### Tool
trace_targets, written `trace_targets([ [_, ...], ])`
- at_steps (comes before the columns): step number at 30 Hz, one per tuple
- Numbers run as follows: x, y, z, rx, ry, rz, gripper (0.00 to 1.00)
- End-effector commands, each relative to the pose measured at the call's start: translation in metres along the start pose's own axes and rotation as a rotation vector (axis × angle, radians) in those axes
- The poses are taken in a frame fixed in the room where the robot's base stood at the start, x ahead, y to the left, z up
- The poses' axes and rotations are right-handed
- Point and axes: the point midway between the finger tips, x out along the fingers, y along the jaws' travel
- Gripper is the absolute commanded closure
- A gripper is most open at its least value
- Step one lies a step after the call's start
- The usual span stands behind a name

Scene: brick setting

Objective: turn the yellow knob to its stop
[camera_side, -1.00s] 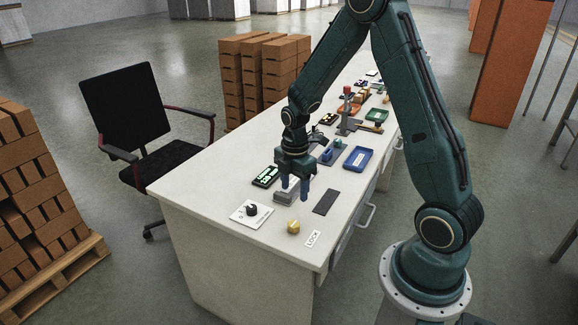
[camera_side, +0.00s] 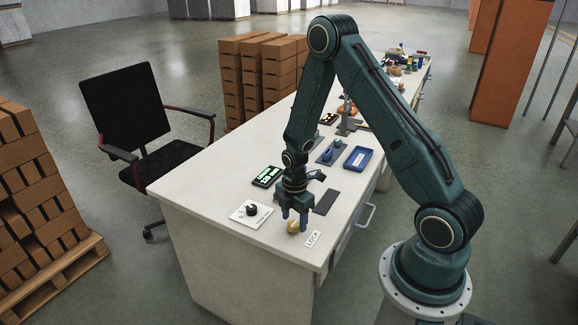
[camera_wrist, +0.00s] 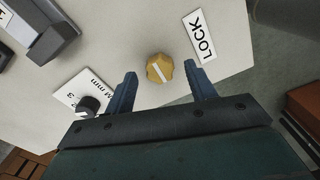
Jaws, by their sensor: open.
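The yellow knob (camera_side: 293,227) sits on the white desk top near its front end. In the wrist view the knob (camera_wrist: 160,68) has a lobed edge and a pale line across its top, running from upper left to lower right. My gripper (camera_side: 294,218) is low, right at the knob in the side view. In the wrist view my gripper (camera_wrist: 164,85) is open, with one finger on each side of the knob and a gap to both. Whether the fingertips reach down to the knob's height is hard to tell.
A LOCK label (camera_wrist: 200,36) lies right of the knob. A white plate with a black knob (camera_wrist: 88,106) lies to the left. A green-lit display (camera_side: 267,177), a dark flat pad (camera_side: 327,202) and a blue tray (camera_side: 358,159) are farther back. The desk edge is close.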

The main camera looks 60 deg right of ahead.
Motion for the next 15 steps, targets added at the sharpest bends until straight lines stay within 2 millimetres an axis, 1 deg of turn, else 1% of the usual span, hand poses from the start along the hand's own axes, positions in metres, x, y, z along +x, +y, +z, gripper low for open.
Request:
trace_targets([
  [3, 0.0076, 0.0, 0.0, 0.0, 0.0, 0.0, 0.45],
  [6, 0.011, 0.0, 0.0, 0.0, 0.0, 0.0, 0.45],
  [15, 0.0123, 0.0003, 0.0, 0.0, 0.0, 0.001, 0.45],
])
